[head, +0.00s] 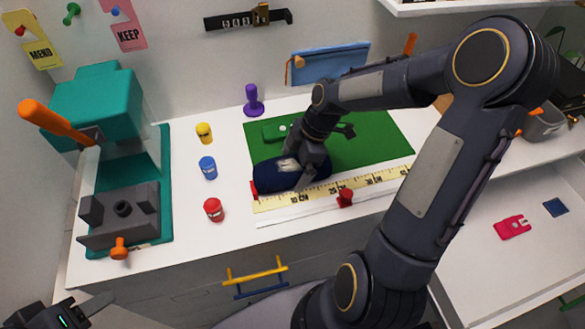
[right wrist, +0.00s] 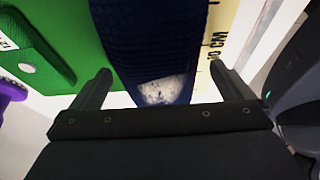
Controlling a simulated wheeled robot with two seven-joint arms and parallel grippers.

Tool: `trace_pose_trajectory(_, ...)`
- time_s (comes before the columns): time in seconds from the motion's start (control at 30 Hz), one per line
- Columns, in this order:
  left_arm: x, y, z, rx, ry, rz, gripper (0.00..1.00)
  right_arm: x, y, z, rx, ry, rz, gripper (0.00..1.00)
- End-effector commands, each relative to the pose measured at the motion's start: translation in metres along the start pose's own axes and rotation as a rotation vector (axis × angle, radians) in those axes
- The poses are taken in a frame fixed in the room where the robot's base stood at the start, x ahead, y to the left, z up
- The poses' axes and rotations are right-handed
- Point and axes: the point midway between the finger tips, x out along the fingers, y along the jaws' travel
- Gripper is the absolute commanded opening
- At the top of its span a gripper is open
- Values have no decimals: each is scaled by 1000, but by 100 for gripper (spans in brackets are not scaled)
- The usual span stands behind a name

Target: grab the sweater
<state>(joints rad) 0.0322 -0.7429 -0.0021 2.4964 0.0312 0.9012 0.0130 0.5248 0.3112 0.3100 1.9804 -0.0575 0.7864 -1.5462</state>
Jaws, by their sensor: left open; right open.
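A dark navy knit piece, seemingly the sweater (head: 265,177), lies bunched on the front left of the green mat (head: 375,139), by the yellow measuring tape. It has a pale, speckled patch. My right gripper (head: 300,163) is right over it, with its far side partly hidden by the gripper. In the right wrist view the ribbed navy cloth (right wrist: 155,40) runs between the two spread fingers of my right gripper (right wrist: 160,72), which hold nothing. I cannot tell whether they touch it. My left gripper (head: 68,312) is open and empty at the bottom left, away from the cloth.
A yellow tape (head: 345,187) and a red peg-like piece (head: 345,198) lie in front. A purple stamp-like piece (head: 253,102) stands behind. Yellow, blue and red spools (head: 213,209) stand left, beside a teal press (head: 97,103) with orange handles. My right arm crosses the right side.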

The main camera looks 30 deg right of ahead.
Motion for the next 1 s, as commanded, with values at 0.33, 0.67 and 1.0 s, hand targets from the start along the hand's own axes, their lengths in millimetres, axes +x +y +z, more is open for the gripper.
trace_pose_trajectory(0.33,0,0,0,0,0,0,48,15,0,0,2,0,1,100)
trace_pose_trajectory(0.67,0,0,0,0,0,0,48,15,0,0,2,0,1,62)
trace_pose_trajectory(1.0,0,0,0,0,0,0,48,13,1,0,1,0,3,44)
